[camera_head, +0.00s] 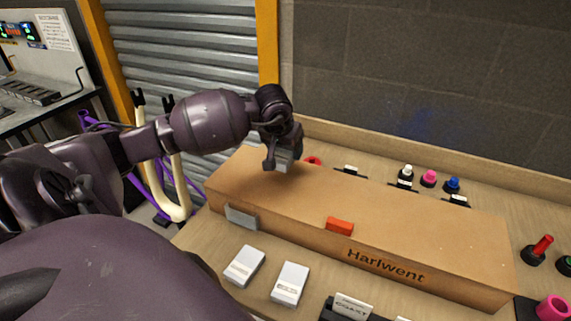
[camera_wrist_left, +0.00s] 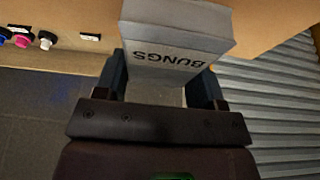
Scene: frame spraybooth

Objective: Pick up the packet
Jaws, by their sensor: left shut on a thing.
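My left gripper (camera_head: 282,160) is shut on a pale grey packet (camera_head: 283,166) above the far left part of a long brown box marked "Harlwent" (camera_head: 430,230). In the left wrist view the packet (camera_wrist_left: 172,25) reads "BUNGS" and sits between the two fingers (camera_wrist_left: 160,85). I cannot tell from these views whether the packet touches the box top. My right gripper is not in view.
Two white packets (camera_head: 245,265) (camera_head: 290,283) lie on the bench before the box. A grey piece (camera_head: 241,217) and a red-orange piece (camera_head: 340,226) are at its front edge. Several small bottles and caps (camera_head: 428,178) stand behind it.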

